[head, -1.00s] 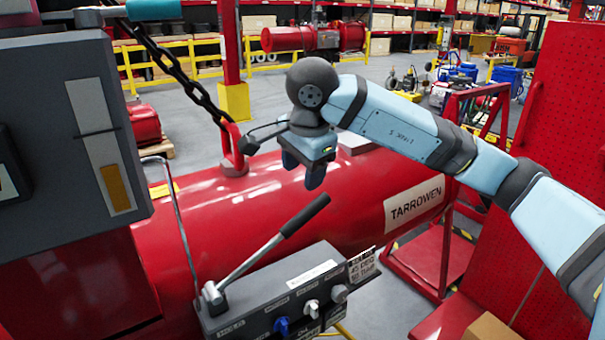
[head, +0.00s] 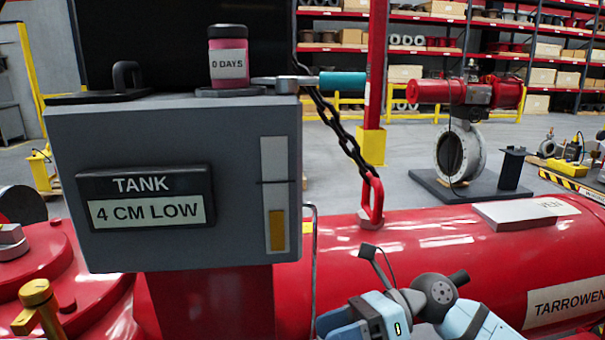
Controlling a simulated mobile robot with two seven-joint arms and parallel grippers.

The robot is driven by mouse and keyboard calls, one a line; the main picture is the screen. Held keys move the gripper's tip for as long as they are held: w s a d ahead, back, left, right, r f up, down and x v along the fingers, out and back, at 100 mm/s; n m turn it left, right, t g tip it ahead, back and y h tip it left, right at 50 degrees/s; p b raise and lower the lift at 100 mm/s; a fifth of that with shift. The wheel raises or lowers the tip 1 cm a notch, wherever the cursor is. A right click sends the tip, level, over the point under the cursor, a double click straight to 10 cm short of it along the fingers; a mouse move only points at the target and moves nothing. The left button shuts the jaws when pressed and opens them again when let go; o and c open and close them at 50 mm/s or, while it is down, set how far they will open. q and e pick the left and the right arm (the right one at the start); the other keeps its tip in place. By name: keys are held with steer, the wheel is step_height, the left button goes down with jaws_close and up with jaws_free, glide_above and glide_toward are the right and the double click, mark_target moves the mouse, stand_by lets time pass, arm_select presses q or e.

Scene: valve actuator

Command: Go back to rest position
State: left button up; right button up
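My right arm comes in at the bottom, right of centre, in the head view. Its light-blue gripper (head: 350,324) is low in front of the red cylinder (head: 440,243), cut by the lower edge of the picture. I cannot tell how its fingers stand. My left gripper is out of view. The grey tank box (head: 170,255), with a display (head: 148,200) reading "TANK 4 CM LOW", stands at the left, apart from my gripper.
A jar (head: 228,58) labelled "0 DAYS" stands on top of the box. A black chain (head: 340,132) hangs to a red lifting lug (head: 372,200) on the cylinder. A grey valve body (head: 460,152) stands on the floor behind. A brass fitting (head: 36,305) is at lower left.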

steer(key=w+d+f+m+t+h+p, duration=0.1)
steer(key=d+f+m+t, duration=0.35)
steer(key=m, duration=0.75)
steer(key=d+f+m+t+h, duration=0.15)
steer(key=f+m+t, duration=0.35)
steer(key=m+t, duration=0.55)
steer(key=w+d+f+m+t+h+p, duration=0.15)
steer(key=f+m+t, duration=0.4)
steer(key=m, duration=0.75)
steer(key=s+d+f+m+g+h, duration=0.2)
steer(key=s+d+f+m+h, duration=0.1)
steer(key=s+f+m, duration=0.3)
steer(key=s+d+f+m+g+h, duration=0.3)
steer(key=s+f+m, duration=0.4)
steer(key=s+f, duration=0.3)
step_height(320, 180, down, 3)
steer(key=d+h, duration=0.1)
steer(key=h, duration=0.1)
steer(key=shift+s+d+h+p, duration=0.15)
steer(key=shift+s+h+p, duration=0.1)
steer(key=shift+h+p, duration=0.05)
